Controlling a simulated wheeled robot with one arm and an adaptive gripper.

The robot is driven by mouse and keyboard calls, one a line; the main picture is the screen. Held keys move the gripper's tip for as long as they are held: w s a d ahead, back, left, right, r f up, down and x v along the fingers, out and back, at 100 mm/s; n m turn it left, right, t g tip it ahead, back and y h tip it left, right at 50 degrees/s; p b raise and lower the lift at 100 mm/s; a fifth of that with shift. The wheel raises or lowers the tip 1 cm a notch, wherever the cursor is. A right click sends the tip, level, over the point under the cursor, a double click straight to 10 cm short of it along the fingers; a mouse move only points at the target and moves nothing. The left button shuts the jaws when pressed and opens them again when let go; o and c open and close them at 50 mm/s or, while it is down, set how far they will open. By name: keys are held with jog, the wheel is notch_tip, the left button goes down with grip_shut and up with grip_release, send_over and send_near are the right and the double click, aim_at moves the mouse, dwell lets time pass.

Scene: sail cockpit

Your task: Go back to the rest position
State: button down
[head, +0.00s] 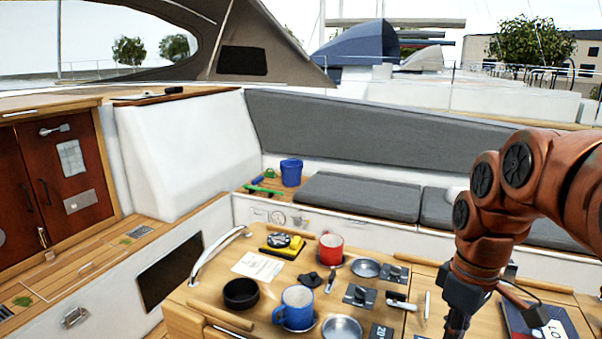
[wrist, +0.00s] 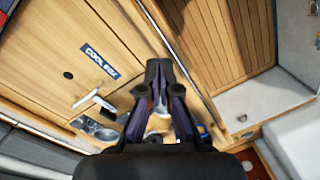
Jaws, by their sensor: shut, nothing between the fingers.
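My gripper (wrist: 160,66) is shut and empty in the wrist view, its two dark fingers together at the tips. In the head view my arm comes in from the right and hangs down over the right part of the wooden cockpit table (head: 195,290). The gripper's fingertips are cut off at the bottom edge there. In the wrist view the wooden surface with a "COOL BOX" label (wrist: 100,60) lies to the left of the fingers.
A blue mug (head: 297,308), a red mug (head: 331,248), a black bowl (head: 240,293) and metal dishes (head: 366,267) stand on the table. A book (head: 520,318) lies at the right. A blue bucket (head: 291,172) stands beside the grey bench cushion (head: 355,198). Open air lies above the table.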

jog(key=s+a+f+m, duration=0.3)
jog(key=s+f, duration=0.1)
jog(key=s, duration=0.4)
jog(key=s+a+f+m+g, duration=0.1)
jog(key=s+a+f+m, duration=0.3)
jog(key=s, duration=0.5)
jog(key=shift+s+f+h, duration=0.2)
jog(key=shift+f+h, duration=0.2)
jog(key=shift+f, duration=0.3)
